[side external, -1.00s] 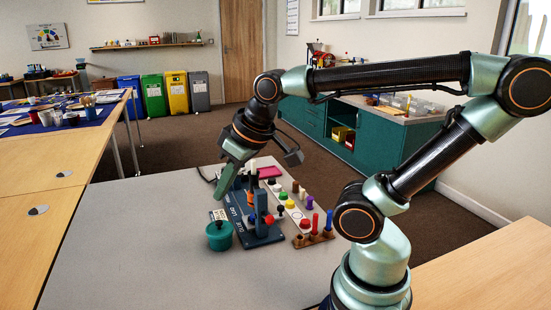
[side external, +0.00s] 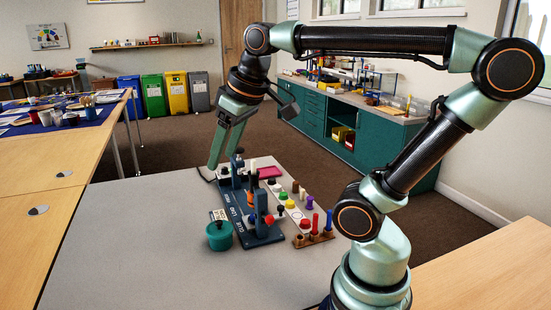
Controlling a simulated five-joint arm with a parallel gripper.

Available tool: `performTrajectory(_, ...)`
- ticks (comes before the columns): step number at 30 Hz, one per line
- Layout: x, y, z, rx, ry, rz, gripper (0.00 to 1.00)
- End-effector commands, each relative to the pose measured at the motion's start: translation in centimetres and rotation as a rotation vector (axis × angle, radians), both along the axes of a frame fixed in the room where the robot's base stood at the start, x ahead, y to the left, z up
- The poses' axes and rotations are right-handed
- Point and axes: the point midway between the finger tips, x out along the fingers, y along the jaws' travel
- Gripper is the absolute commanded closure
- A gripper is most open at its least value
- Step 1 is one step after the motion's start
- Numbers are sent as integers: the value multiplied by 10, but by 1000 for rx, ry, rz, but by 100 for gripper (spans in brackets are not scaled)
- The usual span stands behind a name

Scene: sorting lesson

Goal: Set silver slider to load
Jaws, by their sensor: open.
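A dark blue board (side external: 262,239) with white lettering lies on the grey table, with upright posts and knobs on it. The silver slider is too small to tell apart from the board's other parts, and the lettering is hard to read. My gripper (side external: 222,161) points down above the far left end of the board. Its jaws are open with nothing visible between them. I cannot tell whether a fingertip touches the board.
A teal pot (side external: 219,236) stands left of the board's near end. A pale strip with coloured knobs (side external: 290,204) and a wooden rack of pegs (side external: 314,238) lie to the right. The grey table (side external: 130,240) is clear at left.

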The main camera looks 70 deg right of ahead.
Motion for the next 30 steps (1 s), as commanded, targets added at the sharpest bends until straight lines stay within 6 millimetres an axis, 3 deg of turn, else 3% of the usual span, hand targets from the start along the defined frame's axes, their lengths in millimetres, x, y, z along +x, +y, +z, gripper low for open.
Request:
performTrajectory(5,14,-46,7,-34,93,-20,41)
performTrajectory(9,23,-98,11,-47,186,-28,41)
performTrajectory(15,21,-168,8,-32,302,-23,41)
performTrajectory(21,14,-211,2,-7,362,-14,41)
performTrajectory(30,-3,-260,-9,37,422,-4,41)
